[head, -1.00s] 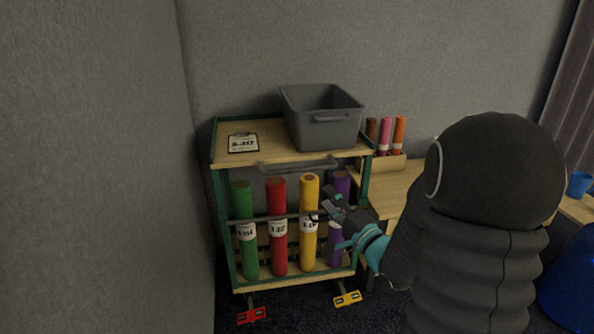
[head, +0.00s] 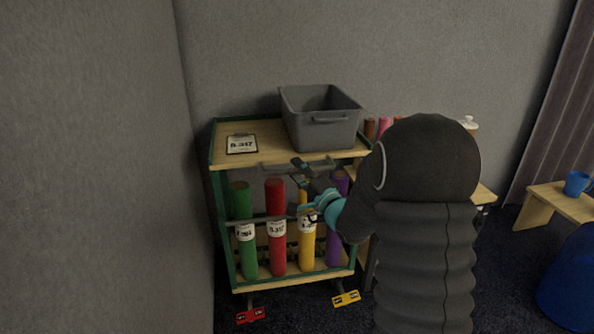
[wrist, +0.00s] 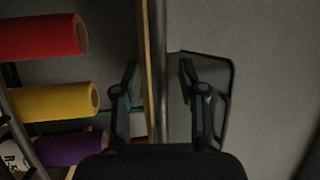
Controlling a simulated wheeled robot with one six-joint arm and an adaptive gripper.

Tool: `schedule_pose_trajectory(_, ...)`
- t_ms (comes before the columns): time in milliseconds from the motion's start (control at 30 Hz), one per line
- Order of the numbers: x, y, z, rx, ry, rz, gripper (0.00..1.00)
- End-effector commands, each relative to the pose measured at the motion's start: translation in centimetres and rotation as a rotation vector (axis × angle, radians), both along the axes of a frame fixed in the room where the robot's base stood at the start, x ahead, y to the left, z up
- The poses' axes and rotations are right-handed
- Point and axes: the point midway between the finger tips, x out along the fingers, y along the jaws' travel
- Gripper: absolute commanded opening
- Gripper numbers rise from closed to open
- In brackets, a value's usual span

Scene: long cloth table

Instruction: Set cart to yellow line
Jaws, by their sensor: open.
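The cart (head: 216,190) has a green frame and wooden shelves and stands against the grey wall. A grey handle bar (head: 275,168) runs along its upper front edge. My gripper (head: 314,168) is open and empty at the right part of this handle. In the wrist view my fingers (wrist: 158,75) stand apart on either side of the bar (wrist: 159,30), with the wooden shelf edge beside it; I cannot tell whether they touch it. A yellow marker (head: 346,298) lies on the floor by the cart's front right foot, and a red marker (head: 250,315) by the front left.
The cart carries a grey bin (head: 335,133), a label card (head: 241,144) and upright green (head: 242,205), red (head: 276,200), yellow (head: 307,250) and purple (head: 334,248) rolls. A wooden bench (head: 545,205) with a blue cup (head: 576,183) stands right. Walls close off left and back.

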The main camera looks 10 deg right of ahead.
Motion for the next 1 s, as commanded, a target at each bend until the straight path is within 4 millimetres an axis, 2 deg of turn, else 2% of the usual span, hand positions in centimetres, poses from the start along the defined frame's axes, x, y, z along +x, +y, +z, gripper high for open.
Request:
schedule_pose_trajectory(367, 0.44, 0.24, 0.04, 0.0, 0.001, 0.0, 0.41)
schedule_pose_trajectory(533, 0.44, 0.23, 0.03, -0.001, 0.001, 0.001, 0.0)
schedule_pose_trajectory(1000, 0.5, 0.1, 0.0, -0.001, 0.001, 0.0, 0.0)
